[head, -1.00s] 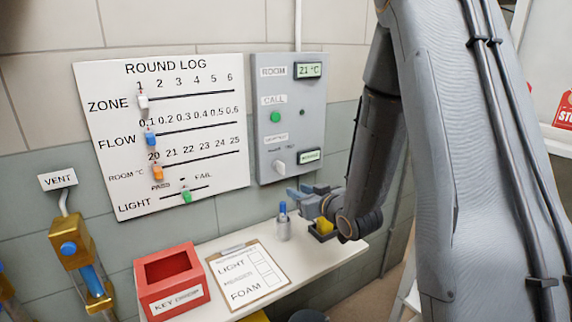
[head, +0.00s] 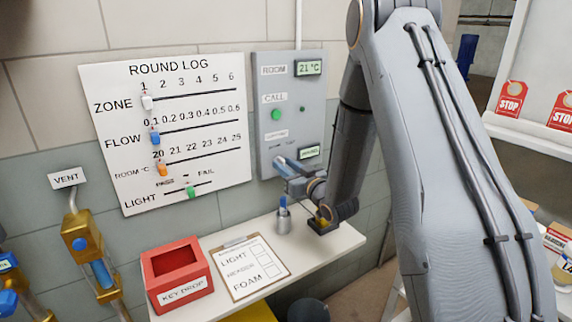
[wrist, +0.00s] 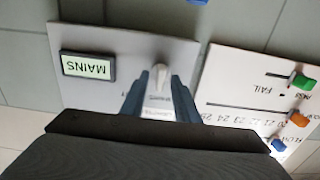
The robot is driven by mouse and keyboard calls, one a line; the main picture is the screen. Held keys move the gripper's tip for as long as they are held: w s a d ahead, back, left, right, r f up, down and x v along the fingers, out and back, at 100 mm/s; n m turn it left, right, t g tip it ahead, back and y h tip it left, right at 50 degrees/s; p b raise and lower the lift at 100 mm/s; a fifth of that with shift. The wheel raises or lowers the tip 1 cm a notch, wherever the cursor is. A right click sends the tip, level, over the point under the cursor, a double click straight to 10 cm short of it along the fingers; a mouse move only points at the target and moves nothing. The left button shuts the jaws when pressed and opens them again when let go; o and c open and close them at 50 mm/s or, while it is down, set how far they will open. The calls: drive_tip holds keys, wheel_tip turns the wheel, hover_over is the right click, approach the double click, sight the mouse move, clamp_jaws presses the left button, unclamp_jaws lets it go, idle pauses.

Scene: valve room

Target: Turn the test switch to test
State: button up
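The grey wall panel (head: 289,110) carries the test switch, a small pale knob (wrist: 160,76) low on its face. In the wrist view, which is upside down, the knob stands between my gripper's two blue-grey fingertips (wrist: 158,84), with small gaps visible beside it. My gripper (head: 284,168) is open at the panel's lower part and covers most of the knob in the head view. A small display (wrist: 87,66) beside the switch reads MAINS; it also shows in the head view (head: 310,153). The small lettering at the switch is too blurred to read.
The round log board (head: 165,130) with several coloured sliders is left of the panel. Below, a shelf (head: 335,243) holds a red key drop box (head: 178,275), a clipboard (head: 250,268) and a pen cup (head: 284,222). My arm hides the area to the right.

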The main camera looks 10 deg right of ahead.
clamp_jaws()
idle(0.4)
drive_tip(key=m, duration=1.1)
drive_tip(key=shift+w+d+f+m+b, duration=0.1)
drive_tip(key=shift+d+m+b, duration=0.05)
drive_tip(key=shift+m+b, duration=0.2)
drive_tip(key=shift+m, duration=0.25)
unclamp_jaws()
